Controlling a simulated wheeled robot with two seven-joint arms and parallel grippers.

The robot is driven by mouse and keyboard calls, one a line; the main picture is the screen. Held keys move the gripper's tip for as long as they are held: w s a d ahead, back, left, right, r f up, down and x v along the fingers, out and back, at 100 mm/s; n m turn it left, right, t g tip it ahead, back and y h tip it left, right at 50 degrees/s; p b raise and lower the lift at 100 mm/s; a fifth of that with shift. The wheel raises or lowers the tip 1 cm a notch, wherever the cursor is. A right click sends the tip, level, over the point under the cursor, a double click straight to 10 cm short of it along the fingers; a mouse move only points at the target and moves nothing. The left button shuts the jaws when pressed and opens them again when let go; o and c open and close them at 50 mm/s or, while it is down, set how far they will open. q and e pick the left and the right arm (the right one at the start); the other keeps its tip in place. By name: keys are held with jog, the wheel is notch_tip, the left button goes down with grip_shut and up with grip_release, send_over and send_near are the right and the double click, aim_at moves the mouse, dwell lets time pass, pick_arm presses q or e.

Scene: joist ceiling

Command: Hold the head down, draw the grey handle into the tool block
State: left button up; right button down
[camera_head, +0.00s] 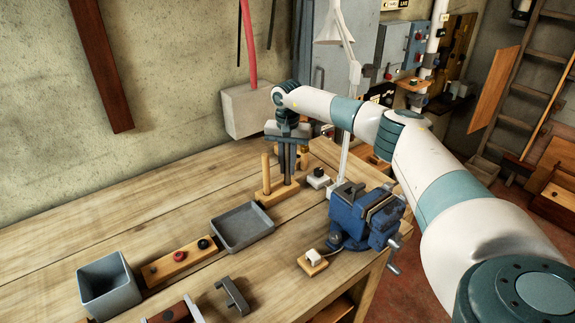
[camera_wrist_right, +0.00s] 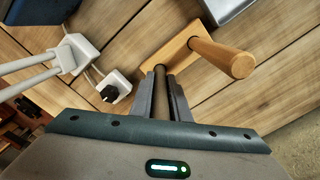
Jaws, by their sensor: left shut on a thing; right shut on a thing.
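The wooden tool block (camera_head: 284,196) lies on the bench beyond the grey tray. A pale wooden peg (camera_head: 266,173) stands up from it and shows large in the right wrist view (camera_wrist_right: 228,60). My right gripper (camera_head: 287,172) points down at the block, right of the peg. It is shut on a dark grey rod, seemingly the grey handle (camera_wrist_right: 160,92), between its fingers (camera_wrist_right: 161,98). The rod's lower end meets the block area, but I cannot tell how deep it sits. I cannot make out the head. My left gripper is not visible.
A grey tray (camera_head: 215,238), a board with knobs (camera_head: 166,264), a grey bin (camera_head: 84,292) and a grey bracket (camera_head: 233,302) lie nearer. A blue vise (camera_head: 349,225) and white lamp base (camera_head: 338,188) stand close on the right. Open bench lies left of the block.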

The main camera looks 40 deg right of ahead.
jog(key=shift+f, duration=0.1)
jog(key=shift+w+f, duration=0.1)
jog(key=shift+f, duration=0.55)
jog(key=c, duration=1.6)
grip_release()
notch_tip(320, 180, up, 12)
jog(key=shift+f, duration=0.1)
jog(key=shift+r, duration=2.05)
